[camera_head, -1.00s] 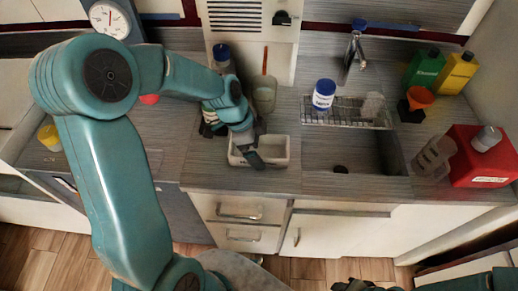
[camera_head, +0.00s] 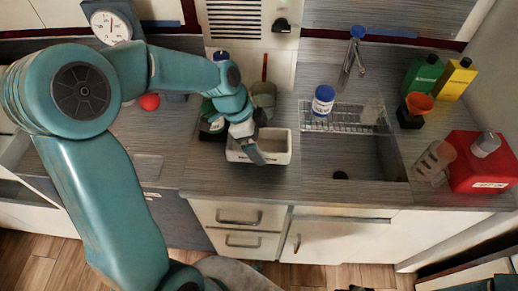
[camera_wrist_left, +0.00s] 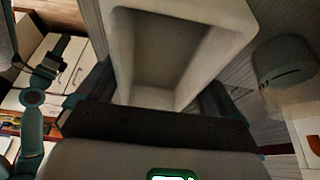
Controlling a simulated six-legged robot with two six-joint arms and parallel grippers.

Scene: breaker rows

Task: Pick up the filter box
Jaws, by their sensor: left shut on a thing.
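The filter box, which I take to be the pale, open-topped rectangular box (camera_head: 277,158), is over the counter left of the sink. My left gripper (camera_head: 258,153) is shut on its near wall. In the left wrist view the box (camera_wrist_left: 122,60) fills the upper middle, its hollow inside showing empty, with the dark gripper (camera_wrist_left: 155,120) against it. I cannot tell how far its base is from the counter. My right arm shows at the left of the wrist view, its gripper (camera_wrist_left: 48,65) small and dim; its jaws are unclear.
To the right are the sink (camera_head: 365,160), a wire rack (camera_head: 345,122) and a blue-lidded jar (camera_head: 323,101). A red canister (camera_head: 480,165) stands far right.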

